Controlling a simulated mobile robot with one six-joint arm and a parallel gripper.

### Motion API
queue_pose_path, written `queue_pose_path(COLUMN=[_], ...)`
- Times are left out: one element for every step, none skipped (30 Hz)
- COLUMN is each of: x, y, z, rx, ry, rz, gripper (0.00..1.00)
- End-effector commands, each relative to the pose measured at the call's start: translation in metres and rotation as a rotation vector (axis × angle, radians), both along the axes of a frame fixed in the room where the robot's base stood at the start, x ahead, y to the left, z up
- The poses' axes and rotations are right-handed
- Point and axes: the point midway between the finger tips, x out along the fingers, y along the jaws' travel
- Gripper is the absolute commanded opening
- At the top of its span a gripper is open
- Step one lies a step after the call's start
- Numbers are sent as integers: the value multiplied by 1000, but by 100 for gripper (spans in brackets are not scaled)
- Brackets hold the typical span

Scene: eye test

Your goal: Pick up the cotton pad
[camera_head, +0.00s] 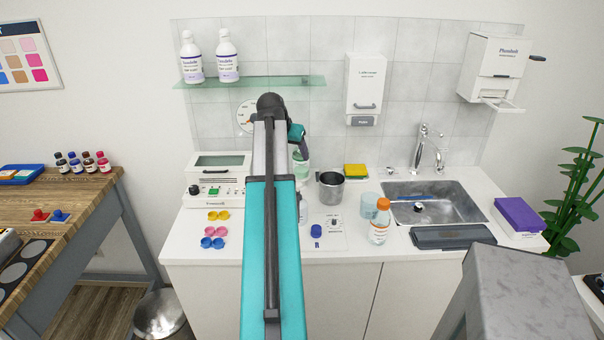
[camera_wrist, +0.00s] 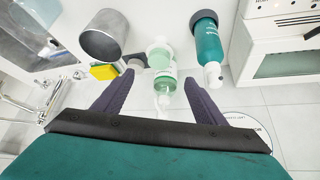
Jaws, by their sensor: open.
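I cannot make out a cotton pad for certain in either view. My gripper (camera_wrist: 158,82) is open, with its two dark fingers apart in the wrist view. A clear bottle with green liquid (camera_wrist: 165,77) shows between the fingers there; I cannot tell how far beyond them it is. It also shows partly behind my arm in the head view (camera_head: 301,167). In the head view my arm hides most of the gripper.
The sink (camera_head: 462,203) lies beyond. A white device (camera_head: 200,207) and small coloured cups (camera_head: 212,242) are left. A teal bottle (camera_wrist: 206,44) shows.

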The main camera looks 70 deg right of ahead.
Motion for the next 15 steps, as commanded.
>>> queue_pose_path(x=[0, 0, -1, -1, -1, -1, -1, -1, -1, -1, -1, -2, -2, -2, -2], y=[-3, -5, -7, -9, -10, -13, -15, -17, -19, -21, -23, -26, -27, -29, -32], z=[-3, -6, -10, -13, -15, -19, -21, -25, -29, -31, -34, -38, -41, -44, -48], rx=[1, 2, 3, 3, 3, 2, 2, 3, 3, 2, 2, 2, 3, 3, 2], ry=[0, 0, 0, 0, 0, 0, 0, 0, 1, 0, 0, 0, 1, 1, 1], rz=[-1, -1, -1, -1, -1, -1, -1, -1, -2, -1, -1, -2, -3, -3, -3], gripper=[65, 65, 65, 65, 65, 65, 65, 65, 65, 65, 65, 65, 65, 65, 65])
